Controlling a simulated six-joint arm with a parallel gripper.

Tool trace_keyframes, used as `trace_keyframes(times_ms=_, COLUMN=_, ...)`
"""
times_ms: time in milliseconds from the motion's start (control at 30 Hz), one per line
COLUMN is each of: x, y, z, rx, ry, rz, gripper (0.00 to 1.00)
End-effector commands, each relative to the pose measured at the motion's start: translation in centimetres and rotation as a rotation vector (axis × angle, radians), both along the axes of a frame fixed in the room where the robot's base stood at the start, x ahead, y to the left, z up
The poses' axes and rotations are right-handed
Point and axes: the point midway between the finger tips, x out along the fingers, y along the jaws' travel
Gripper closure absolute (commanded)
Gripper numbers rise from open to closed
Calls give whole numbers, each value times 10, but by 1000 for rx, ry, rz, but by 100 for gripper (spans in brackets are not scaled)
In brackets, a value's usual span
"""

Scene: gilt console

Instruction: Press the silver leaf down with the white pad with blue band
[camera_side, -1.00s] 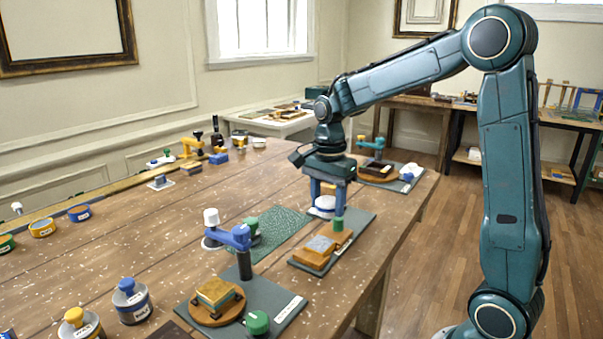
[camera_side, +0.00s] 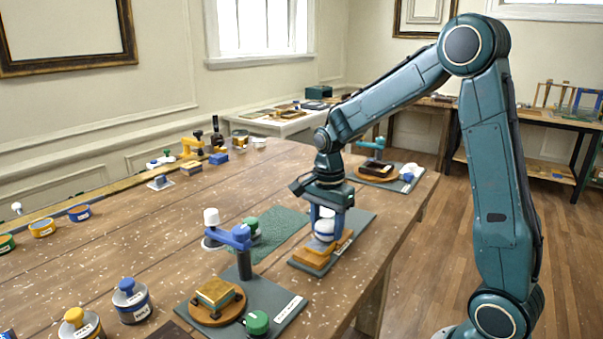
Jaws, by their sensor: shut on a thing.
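My gripper (camera_side: 326,213) is shut on the white pad with blue band (camera_side: 324,229) and points straight down. The pad is upright over the wooden block (camera_side: 312,258) that lies on a dark grey board (camera_side: 360,222). The silver leaf is hidden beneath or behind the pad in this view. I cannot tell whether the pad touches the leaf or hovers just above it.
A green mat (camera_side: 284,224) lies to the left. A blue clamp-like stand (camera_side: 236,237) and a round wooden base with a gilt block (camera_side: 214,293) stand nearer the camera. Pots line the left side. Another board with a teal stand (camera_side: 372,146) is behind.

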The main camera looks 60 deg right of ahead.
Motion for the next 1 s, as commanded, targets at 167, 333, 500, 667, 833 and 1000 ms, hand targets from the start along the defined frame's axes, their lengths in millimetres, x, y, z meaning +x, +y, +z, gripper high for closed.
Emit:
trace_keyframes(times_ms=167, x=0, y=6, z=-5, rx=0, ry=1, rz=3, gripper=74)
trace_keyframes(times_ms=333, x=0, y=17, z=-7, rx=0, ry=2, rz=2, gripper=74)
trace_keyframes(times_ms=500, x=0, y=27, z=-7, rx=0, ry=2, rz=2, gripper=74)
trace_keyframes(times_ms=667, x=0, y=37, z=-7, rx=1, ry=2, rz=3, gripper=74)
trace_keyframes(times_ms=833, x=0, y=47, z=-7, rx=1, ry=2, rz=3, gripper=74)
trace_keyframes(times_ms=1000, x=0, y=44, z=-7, rx=0, ry=2, rz=-2, gripper=74)
